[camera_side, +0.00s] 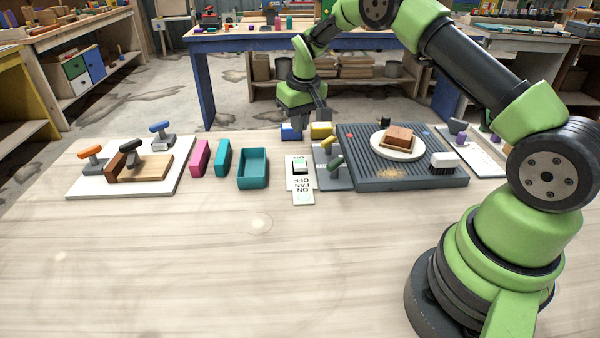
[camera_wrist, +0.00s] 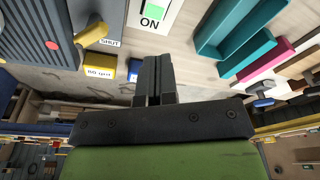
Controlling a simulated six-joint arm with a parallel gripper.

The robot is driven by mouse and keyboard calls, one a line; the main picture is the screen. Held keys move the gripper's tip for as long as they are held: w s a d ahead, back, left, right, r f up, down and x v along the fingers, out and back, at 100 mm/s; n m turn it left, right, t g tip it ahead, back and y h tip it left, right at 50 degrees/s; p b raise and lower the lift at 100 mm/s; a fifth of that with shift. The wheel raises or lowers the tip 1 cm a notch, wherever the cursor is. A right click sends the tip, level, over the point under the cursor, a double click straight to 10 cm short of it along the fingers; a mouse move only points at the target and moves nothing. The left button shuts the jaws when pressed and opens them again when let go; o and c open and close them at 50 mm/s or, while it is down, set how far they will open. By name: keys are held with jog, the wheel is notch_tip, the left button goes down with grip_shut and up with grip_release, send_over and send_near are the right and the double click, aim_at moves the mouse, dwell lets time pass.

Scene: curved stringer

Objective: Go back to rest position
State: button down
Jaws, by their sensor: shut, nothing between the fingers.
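My gripper (camera_side: 303,128) hangs pointing down at the back edge of the workbench (camera_side: 200,260), behind the fan switch (camera_side: 300,168). In the wrist view its dark fingers (camera_wrist: 153,62) are together with nothing between them. The fan switch panel shows a green part and the word ON in the wrist view (camera_wrist: 150,15). A blue block (camera_side: 291,133) and a yellow block (camera_side: 321,130) lie close to the fingers; I cannot tell whether the fingers touch anything. My arm reaches over from the right.
A grey ribbed table (camera_side: 375,172) bears a white disc (camera_side: 384,152) with a brown wooden block (camera_side: 398,137), plus a brush (camera_side: 444,160). A teal tray (camera_side: 253,180), pink box (camera_side: 199,158) and clamp board (camera_side: 90,187) stand left. The bench front is clear.

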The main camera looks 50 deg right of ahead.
jog(key=s+a+r+t, duration=0.1)
jog(key=s+a+r, duration=0.35)
jog(key=r, duration=0.55)
jog(key=s+a+r+t, duration=0.2)
jog(key=s+a+r, duration=0.3)
jog(key=r, duration=0.4)
jog(key=s+a+r+t+y, duration=0.1)
jog(key=s+a, duration=0.1)
jog(key=s, duration=0.7)
jog(key=s+a+r+m+t+y, duration=0.1)
jog(key=s+a, duration=0.1)
jog(key=s, duration=0.8)
jog(key=shift+a, duration=0.25)
